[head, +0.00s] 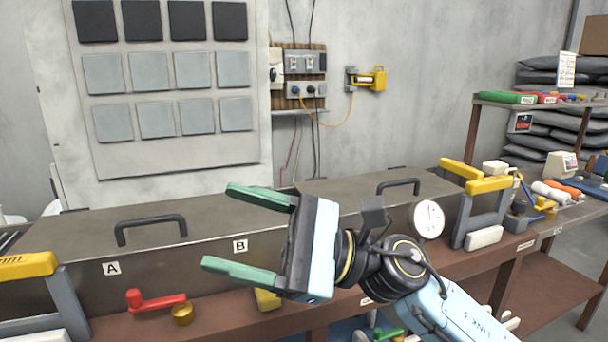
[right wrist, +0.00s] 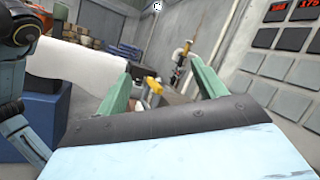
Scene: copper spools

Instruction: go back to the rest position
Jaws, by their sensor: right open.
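My right gripper (head: 245,230) is in the middle of the head view, raised in front of the long metal box marked B. Its two green fingers point left and stand wide apart, with nothing between them. In the right wrist view the same green fingers (right wrist: 160,88) show spread, with only background between them. My left gripper is not in the head view. A copper-coloured piece (head: 182,314) stands on the bench by a red handle (head: 155,301), left of and below my right gripper.
Metal boxes with black handles (head: 150,228) line the bench (head: 235,319). Yellow-topped grey clamps stand at the left (head: 28,266) and right (head: 489,185). A round gauge (head: 428,219) is behind my right wrist. A panel of square tiles (head: 156,120) hangs on the wall.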

